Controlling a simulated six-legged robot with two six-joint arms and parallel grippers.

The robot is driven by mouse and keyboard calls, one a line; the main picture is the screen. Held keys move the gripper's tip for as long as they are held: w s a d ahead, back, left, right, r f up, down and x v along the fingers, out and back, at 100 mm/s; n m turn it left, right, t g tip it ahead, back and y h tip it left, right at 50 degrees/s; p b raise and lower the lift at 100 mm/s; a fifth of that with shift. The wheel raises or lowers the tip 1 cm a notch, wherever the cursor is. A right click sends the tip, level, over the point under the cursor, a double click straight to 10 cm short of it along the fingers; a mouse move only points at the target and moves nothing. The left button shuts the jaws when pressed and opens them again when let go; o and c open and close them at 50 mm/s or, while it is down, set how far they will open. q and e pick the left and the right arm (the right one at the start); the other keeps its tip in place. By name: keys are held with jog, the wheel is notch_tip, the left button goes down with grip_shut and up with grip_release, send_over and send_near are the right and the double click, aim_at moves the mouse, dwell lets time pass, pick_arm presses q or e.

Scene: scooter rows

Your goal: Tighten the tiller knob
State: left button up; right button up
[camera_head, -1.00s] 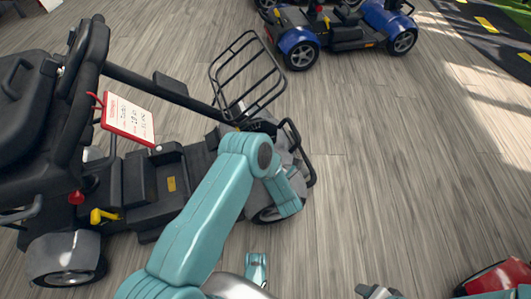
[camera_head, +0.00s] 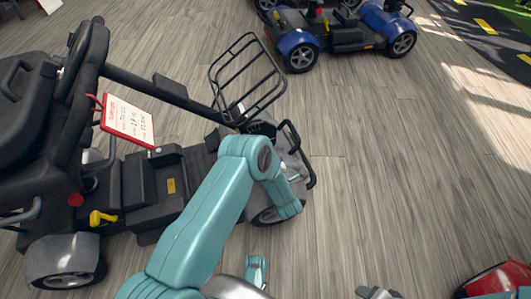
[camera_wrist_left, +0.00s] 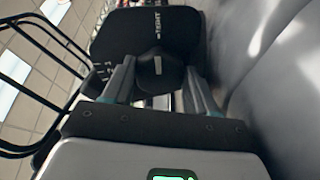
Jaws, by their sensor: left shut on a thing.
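The grey and black scooter's long black tiller bar (camera_head: 150,86) slopes from the seat toward the wire basket in the head view. In the left wrist view a dark knob (camera_wrist_left: 158,66) with a pale mark sits between the two fingers of my left gripper (camera_wrist_left: 160,85), which is shut on it. A black panel with white lettering (camera_wrist_left: 150,30) is just beyond the knob. In the head view my teal arm covers the scooter's front, and the knob and left gripper tips are hidden there.
The wire basket (camera_head: 247,78) stands close to my arm; bars also show at left in the wrist view (camera_wrist_left: 40,62). A red-edged tag (camera_head: 128,122) hangs by the seat. A blue scooter (camera_head: 335,30) stands behind. Wooden floor at right (camera_head: 400,160) is clear.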

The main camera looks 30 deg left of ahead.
pick_arm(q)
jog(key=shift+d+f+m, duration=0.1)
jog(key=shift+m, duration=0.3)
jog(key=o, duration=1.1)
jog(key=shift+c, duration=0.2)
jog(key=shift+s+d, duration=0.2)
jog(key=shift+d, duration=0.05)
jog(key=p+v, duration=0.5)
jog(key=v, duration=1)
jog(key=shift+s+d, duration=0.2)
jog(key=shift+s, duration=0.05)
pick_arm(e)
jog(key=s+r+g, duration=0.1)
jog(key=s+r, duration=0.2)
jog(key=r, duration=0.2)
jog(key=shift+s+a, duration=0.35)
